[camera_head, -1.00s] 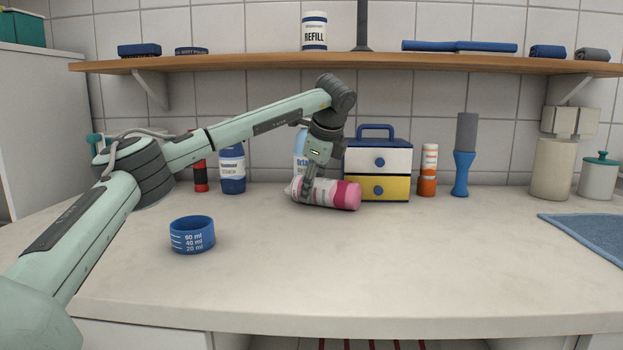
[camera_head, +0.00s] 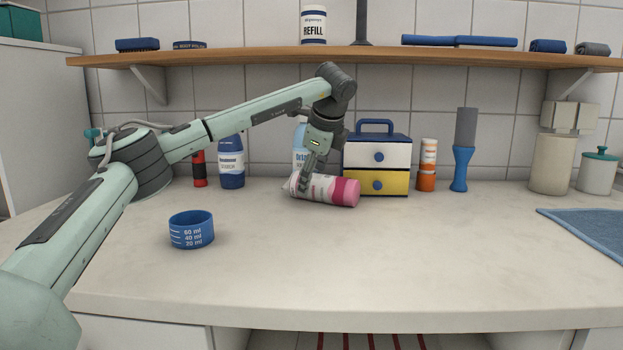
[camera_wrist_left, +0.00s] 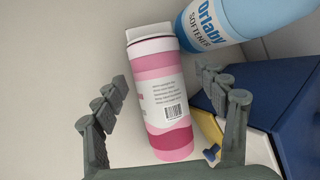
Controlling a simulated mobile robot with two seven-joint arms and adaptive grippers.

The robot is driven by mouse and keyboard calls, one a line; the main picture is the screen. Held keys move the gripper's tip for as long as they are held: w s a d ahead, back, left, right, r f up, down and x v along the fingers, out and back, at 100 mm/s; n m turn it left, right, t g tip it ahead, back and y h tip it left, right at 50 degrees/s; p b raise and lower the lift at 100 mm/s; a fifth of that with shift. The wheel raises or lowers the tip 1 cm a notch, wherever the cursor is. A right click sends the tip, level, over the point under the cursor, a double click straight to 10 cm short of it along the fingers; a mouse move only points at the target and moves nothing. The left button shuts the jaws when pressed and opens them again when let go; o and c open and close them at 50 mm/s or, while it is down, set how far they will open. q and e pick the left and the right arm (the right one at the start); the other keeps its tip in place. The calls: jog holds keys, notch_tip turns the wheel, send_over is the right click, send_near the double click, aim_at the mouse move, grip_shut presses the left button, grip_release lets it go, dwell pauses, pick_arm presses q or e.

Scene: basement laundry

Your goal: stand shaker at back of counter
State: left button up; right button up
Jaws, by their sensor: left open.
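The pink and white shaker (camera_head: 333,191) lies on its side on the counter (camera_head: 330,260), in front of the drawer box, its pink end to the right. In the left wrist view the shaker (camera_wrist_left: 160,90) lies between my spread fingers, with its barcode label facing the camera. My left gripper (camera_head: 308,188) is open and low over the white end of the shaker. It also shows in the left wrist view (camera_wrist_left: 168,108), with a gap on each side of the shaker. My right gripper is not in view.
Behind stand a softener bottle (camera_wrist_left: 222,22), a blue and yellow drawer box (camera_head: 377,157), an orange tube (camera_head: 427,165) and a blue-grey brush-like item (camera_head: 463,160). A blue measuring cup (camera_head: 191,230) stands at front left. A shelf (camera_head: 340,60) hangs above. The front middle counter is clear.

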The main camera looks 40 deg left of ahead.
aim_at(320, 189)
pick_arm(q)
jog(key=shift+o, duration=0.2)
jog(key=v, duration=0.5)
jog(key=shift+w+d+r, duration=0.2)
jog(key=shift+d+r, duration=0.1)
jog(key=shift+d, duration=0.1)
jog(key=shift+o, duration=0.2)
jog(key=shift+s+r, duration=0.15)
jog(key=shift+r, duration=0.05)
jog(key=f+h, duration=0.1)
jog(key=f, duration=0.1)
jog(key=w+f+t+h, duration=0.1)
jog(key=f, duration=0.1)
jog(key=f+t+h, duration=0.1)
jog(key=f+h, duration=0.1)
jog(key=shift+w+a+f+m+p, duration=0.1)
jog(key=shift+w+a+m+p, duration=0.2)
jog(key=shift+w+m+p, duration=0.1)
jog(key=shift+w+f, duration=0.15)
jog(key=c, duration=1.5)
jog(key=shift+o, duration=0.2)
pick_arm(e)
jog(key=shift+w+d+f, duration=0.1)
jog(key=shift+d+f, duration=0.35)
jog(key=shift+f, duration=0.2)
